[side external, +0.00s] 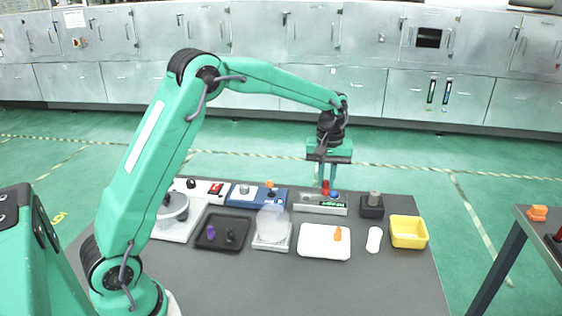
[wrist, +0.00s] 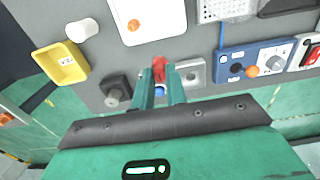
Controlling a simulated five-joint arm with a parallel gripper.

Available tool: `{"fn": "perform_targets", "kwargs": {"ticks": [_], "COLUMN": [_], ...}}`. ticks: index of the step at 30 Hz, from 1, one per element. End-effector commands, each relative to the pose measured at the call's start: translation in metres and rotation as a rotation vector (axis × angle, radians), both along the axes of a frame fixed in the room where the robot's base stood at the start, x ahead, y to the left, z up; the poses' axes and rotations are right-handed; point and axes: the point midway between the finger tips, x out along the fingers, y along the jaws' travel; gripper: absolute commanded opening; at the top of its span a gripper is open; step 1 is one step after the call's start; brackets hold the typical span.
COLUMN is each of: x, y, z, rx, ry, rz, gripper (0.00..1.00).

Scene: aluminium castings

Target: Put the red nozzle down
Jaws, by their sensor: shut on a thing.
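The red nozzle (side external: 325,188) is between the fingertips of my gripper (side external: 325,178), which is shut on it. It hangs at or just above the grey device with a green display (side external: 320,206) at the back of the table. I cannot tell whether it touches the device. In the wrist view the red nozzle (wrist: 159,65) shows between the tips of my gripper's two green fingers (wrist: 160,76). A small blue part (side external: 334,194) is right beside the nozzle, and it also shows between the fingers in the wrist view (wrist: 159,91).
A black block with a grey knob (side external: 372,208) and a yellow bin (side external: 409,240) stand to the right. A white tray (side external: 315,248) with an orange nozzle (side external: 338,234) lies in front. A blue device (side external: 245,196) and a black tray (side external: 218,246) with dark nozzles are left.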

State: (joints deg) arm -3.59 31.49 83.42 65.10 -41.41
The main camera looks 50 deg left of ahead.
Motion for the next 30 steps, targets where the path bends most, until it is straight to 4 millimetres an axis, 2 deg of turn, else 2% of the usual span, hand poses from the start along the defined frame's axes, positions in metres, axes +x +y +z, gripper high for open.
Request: {"fn": "perform_targets", "kwargs": {"ticks": [11,17,23,30], "x": [0.000,-0.009,-0.033,-0.079], "y": [0.001,0.004,0.010,0.019], "z": [0.000,0.002,0.007,0.012], "rx": [0.000,0.000,0.000,0.001], "ry": [0.000,-0.001,-0.001,-0.001], "rz": [0.000,0.001,0.002,0.002], "gripper": [0.00,0.00,0.00,0.00]}}
